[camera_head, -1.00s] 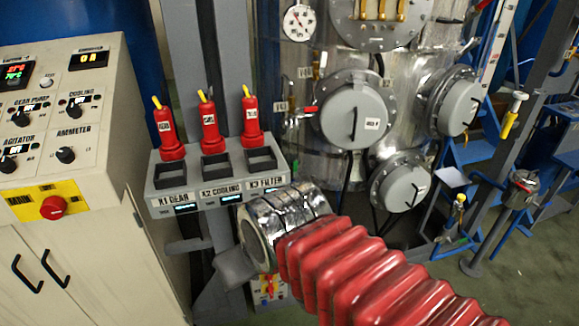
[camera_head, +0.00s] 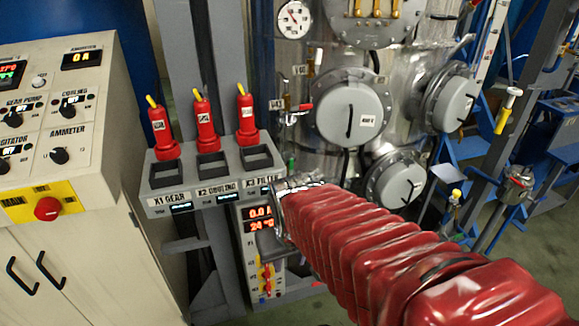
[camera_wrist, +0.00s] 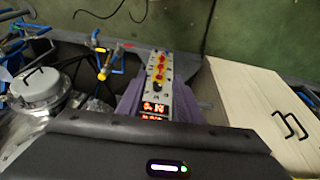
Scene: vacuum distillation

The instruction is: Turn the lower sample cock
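I cannot tell for sure which fitting is the lower sample cock. A small yellow-and-white handled fitting (camera_head: 455,196) stands low at the right of the tank; a larger yellow-handled one (camera_head: 507,112) is higher and further right. In the wrist view a yellow fitting with blue ends (camera_wrist: 102,68) shows left of centre, beyond my gripper. My arm's red bellows cross the lower right of the head view and hide most of my gripper.
The metal tank (camera_head: 330,165) with round grey hatches stands behind my arm. A lit panel (camera_head: 262,222) is on the column close to my arm's end. The switch box (camera_head: 215,186) is above it, and the control cabinet (camera_head: 75,265) stands at left.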

